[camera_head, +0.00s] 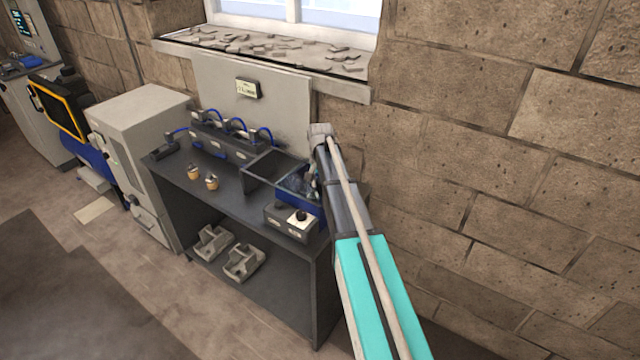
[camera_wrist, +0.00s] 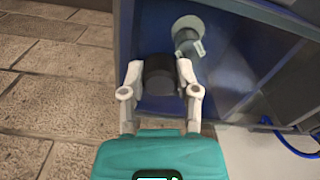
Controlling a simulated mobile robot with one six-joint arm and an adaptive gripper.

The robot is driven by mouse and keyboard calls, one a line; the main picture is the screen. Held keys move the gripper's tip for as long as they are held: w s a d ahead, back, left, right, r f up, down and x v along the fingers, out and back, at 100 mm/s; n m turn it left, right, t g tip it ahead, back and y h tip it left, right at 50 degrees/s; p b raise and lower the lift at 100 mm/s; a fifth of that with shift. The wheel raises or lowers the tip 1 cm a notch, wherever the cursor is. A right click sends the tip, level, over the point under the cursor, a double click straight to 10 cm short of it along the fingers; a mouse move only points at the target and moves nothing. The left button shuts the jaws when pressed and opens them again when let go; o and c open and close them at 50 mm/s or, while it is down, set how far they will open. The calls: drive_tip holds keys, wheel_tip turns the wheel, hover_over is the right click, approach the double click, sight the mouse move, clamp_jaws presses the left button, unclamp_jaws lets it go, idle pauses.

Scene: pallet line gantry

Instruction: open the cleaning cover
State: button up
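I cannot tell for sure whether this panel is the cleaning cover. My gripper (camera_wrist: 160,70) has one pale finger on each side of the knob, very close to it. Whether the fingers press on it is unclear. In the head view my arm reaches down over the right end of a dark workbench (camera_head: 235,195), beside a blue open-topped box (camera_head: 314,213). My fingers are mostly hidden there.
A grey nozzle (camera_wrist: 188,40) sticks out just beyond the knob. On the bench are a dark tray (camera_head: 262,180), a small control box (camera_head: 284,224) and a block with blue hoses (camera_head: 222,143). A stone wall (camera_head: 480,170) stands close on the right.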

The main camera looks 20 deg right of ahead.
clamp_jaws()
drive_tip(key=w+a, duration=1)
drive_tip(key=w, duration=0.4)
drive_tip(key=shift+a, duration=0.1)
drive_tip(key=o, duration=0.8)
unclamp_jaws()
drive_tip(key=shift+s, duration=0.1)
